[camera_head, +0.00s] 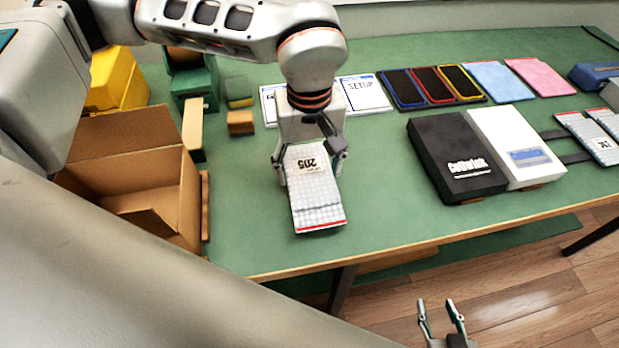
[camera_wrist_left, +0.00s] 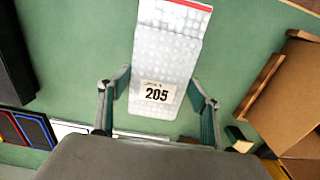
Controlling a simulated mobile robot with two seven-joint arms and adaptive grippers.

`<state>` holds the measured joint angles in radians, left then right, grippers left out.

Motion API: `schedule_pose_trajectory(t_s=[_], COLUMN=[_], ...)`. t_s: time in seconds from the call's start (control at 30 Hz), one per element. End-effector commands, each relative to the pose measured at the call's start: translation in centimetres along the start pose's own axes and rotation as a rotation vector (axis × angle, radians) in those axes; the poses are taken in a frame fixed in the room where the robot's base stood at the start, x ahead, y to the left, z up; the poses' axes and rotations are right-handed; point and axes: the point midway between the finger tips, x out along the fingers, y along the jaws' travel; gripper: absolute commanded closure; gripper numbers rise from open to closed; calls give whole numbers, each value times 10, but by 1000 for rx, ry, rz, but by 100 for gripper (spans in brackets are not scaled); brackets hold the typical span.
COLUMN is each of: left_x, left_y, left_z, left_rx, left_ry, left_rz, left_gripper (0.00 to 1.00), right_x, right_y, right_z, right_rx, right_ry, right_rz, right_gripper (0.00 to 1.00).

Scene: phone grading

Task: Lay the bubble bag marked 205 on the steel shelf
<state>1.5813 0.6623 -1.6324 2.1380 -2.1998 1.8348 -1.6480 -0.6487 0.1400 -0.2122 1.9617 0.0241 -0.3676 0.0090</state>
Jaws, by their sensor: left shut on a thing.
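The bubble bag marked 205 (camera_head: 315,195) is a pale, bubbled pouch with a red edge, over the green table. My left gripper (camera_head: 310,168) points down with its fingers at both sides of the bag, shut on it near the label end. The left wrist view shows the bag (camera_wrist_left: 160,65) between the two fingers, its red edge pointing away. Whether it touches the table I cannot tell. My right gripper (camera_head: 436,305) is open and empty, low in front of the table. I cannot clearly make out the steel shelf.
A black box (camera_head: 450,150) and a white box (camera_head: 510,140) lie right of the bag. Other bubble bags (camera_head: 588,135) lie at the far right. An open cardboard box (camera_head: 125,150) stands left. Phones (camera_head: 432,85) and printed cards (camera_head: 365,95) lie behind. The table front is clear.

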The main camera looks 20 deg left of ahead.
Motion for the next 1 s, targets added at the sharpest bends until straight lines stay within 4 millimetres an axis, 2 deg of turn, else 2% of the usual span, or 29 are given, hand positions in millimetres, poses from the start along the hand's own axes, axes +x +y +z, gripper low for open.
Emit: schedule_pose_trajectory(t_s=[0.2,0.3,0.67,0.7,0.73,0.77,1.0], left_x=[31,39,43,43,42,42,42], left_y=[-1,-1,0,0,0,0,0], left_z=[1,1,1,1,1,1,0], left_rx=[1,0,1,1,0,1,0], left_ry=[-4,-3,-1,-1,-1,-1,-1], left_rz=[-4,-2,-1,-1,-1,-1,-1], left_gripper=[67,67,67,31,24,20,20], right_x=[0,0,2,2,2,2,2], right_y=[0,0,-1,-1,-1,-1,-1], right_z=[1,1,4,4,4,4,3], right_rx=[0,0,1,1,1,1,0], right_ry=[0,-1,-3,-3,-2,-2,-2], right_rz=[0,0,-1,-1,-1,-1,-1], right_gripper=[60,60,60,60,60,60,60])
